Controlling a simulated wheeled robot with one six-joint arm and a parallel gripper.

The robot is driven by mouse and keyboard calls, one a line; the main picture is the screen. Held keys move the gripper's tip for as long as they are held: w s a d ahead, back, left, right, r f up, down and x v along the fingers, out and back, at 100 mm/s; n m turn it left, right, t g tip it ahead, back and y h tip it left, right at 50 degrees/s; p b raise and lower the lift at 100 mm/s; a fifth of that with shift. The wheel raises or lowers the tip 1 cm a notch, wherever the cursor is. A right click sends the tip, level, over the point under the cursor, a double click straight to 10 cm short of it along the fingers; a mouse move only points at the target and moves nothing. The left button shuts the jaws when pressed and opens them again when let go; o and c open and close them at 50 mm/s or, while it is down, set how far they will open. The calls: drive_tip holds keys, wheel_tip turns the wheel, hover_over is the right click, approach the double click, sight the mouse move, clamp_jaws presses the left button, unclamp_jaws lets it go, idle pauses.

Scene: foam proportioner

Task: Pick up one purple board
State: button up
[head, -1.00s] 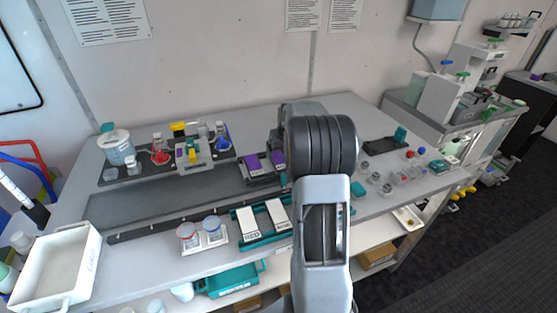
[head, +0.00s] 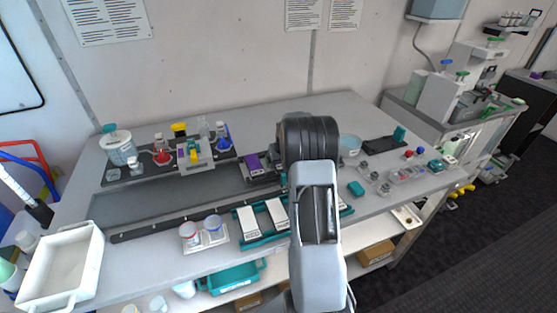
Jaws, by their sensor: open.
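One purple board (head: 253,165) lies in a dark holder (head: 261,179) near the middle of the bench, just left of my arm. The part of the holder to the right of this board is behind my arm, so I cannot see what lies there. My arm reaches over the bench in the middle of the head view. Its dark wrist hides its end, and my gripper's fingers do not show.
A teal rack (head: 262,238) with white boards stands at the bench's front edge. Left of it are two jars (head: 201,232) on a white tray. A long dark strip (head: 165,202) crosses the left side. A white bin (head: 94,262) is at the front left.

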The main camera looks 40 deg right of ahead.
drive_tip(key=c, duration=1)
drive_tip(key=shift+r, duration=0.1)
